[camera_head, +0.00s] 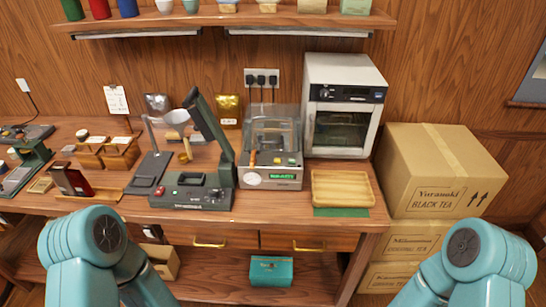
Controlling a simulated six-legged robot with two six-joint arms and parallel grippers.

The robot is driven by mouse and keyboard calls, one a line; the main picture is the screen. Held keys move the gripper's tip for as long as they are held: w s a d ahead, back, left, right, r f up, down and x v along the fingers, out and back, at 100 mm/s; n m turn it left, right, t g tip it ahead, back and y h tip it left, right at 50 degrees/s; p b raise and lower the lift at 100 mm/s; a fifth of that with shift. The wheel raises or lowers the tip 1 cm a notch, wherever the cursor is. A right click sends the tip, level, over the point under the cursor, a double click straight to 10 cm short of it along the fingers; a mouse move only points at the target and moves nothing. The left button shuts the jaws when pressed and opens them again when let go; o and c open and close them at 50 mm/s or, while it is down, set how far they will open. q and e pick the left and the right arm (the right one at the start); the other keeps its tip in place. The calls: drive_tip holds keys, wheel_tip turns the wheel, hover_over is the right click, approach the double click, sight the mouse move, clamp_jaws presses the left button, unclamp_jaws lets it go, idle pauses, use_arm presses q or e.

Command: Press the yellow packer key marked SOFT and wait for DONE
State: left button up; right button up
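The packer (285,184) stands near the middle of the bench, with a clear lid (272,126) tilted up at its back. Its front panel has a green lit display (282,176); the text is too small to read surely. Small yellow and green marks sit on the panel above the display, and a yellow key (278,161) seems to be among them; the word SOFT cannot be read. Rounded teal links of my two arms show at the bottom left and bottom right, well in front of the packer. Neither gripper is in view.
A dark green sealer (190,195) with a raised arm stands left of the packer. A white oven-like cabinet (343,105) stands behind right. A wooden tray (342,188) lies on a green mat (342,212) to the right. Cartons (430,165) are stacked beside the bench.

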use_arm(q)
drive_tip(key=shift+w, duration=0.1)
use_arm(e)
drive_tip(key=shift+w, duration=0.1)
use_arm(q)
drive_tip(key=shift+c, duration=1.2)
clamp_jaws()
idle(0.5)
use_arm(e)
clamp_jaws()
